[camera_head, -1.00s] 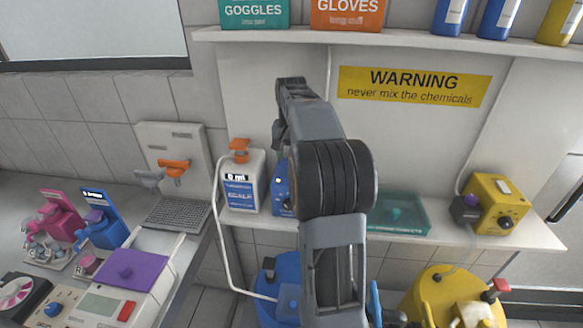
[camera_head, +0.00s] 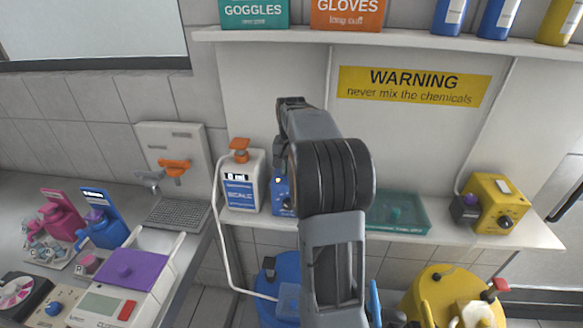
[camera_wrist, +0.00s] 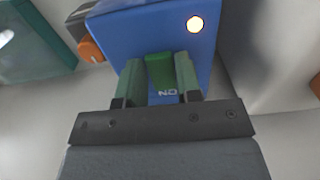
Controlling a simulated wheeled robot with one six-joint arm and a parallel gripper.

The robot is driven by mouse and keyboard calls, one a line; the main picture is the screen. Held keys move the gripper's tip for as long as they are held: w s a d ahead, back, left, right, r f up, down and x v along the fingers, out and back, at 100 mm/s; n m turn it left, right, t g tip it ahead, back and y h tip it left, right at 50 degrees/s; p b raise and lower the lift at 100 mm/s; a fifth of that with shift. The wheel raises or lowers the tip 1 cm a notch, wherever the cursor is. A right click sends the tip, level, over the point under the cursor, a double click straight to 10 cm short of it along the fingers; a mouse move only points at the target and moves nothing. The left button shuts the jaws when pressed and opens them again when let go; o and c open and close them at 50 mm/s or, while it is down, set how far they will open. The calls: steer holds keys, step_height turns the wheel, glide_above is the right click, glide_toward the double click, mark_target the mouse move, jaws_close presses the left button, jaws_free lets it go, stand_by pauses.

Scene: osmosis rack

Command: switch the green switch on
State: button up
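The blue box (camera_head: 281,196) stands on the rack shelf, mostly hidden behind my arm in the head view. In the wrist view its blue face (camera_wrist: 155,28) fills the upper middle, with a glowing warm-white round lamp (camera_wrist: 195,24). The green switch (camera_wrist: 160,72) stands out from this face, with "ON" lettering, upside down in this view, near it. My gripper (camera_wrist: 160,75) has its two grey-green fingers close on both sides of the switch, with no clear gap. The gripper is hidden behind the arm in the head view.
A white box with an orange knob (camera_head: 239,151) stands left of the blue box. A teal tray (camera_head: 398,214) and a yellow box (camera_head: 497,204) stand to the right on the shelf. A yellow warning sign (camera_head: 414,86) is on the back panel.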

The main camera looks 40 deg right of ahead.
steer(key=c, duration=0.5)
steer(key=p, duration=0.2)
steer(key=shift+d+r+p, duration=0.1)
steer(key=shift+r+p, duration=0.2)
steer(key=shift+r, duration=0.1)
steer(key=shift+w+g+y+p, duration=0.1)
steer(key=shift+g+y+p, duration=0.4)
steer(key=shift+p, duration=0.45)
steer(key=shift+f, duration=0.25)
steer(key=o, duration=0.9)
steer(key=shift+o, duration=0.2)
steer(key=shift+d, duration=0.1)
step_height(320, 180, up, 12)
steer(key=w+d, duration=0.1)
steer(key=shift+w, duration=0.2)
steer(key=shift+d+f, duration=0.1)
steer(key=shift+f, duration=0.05)
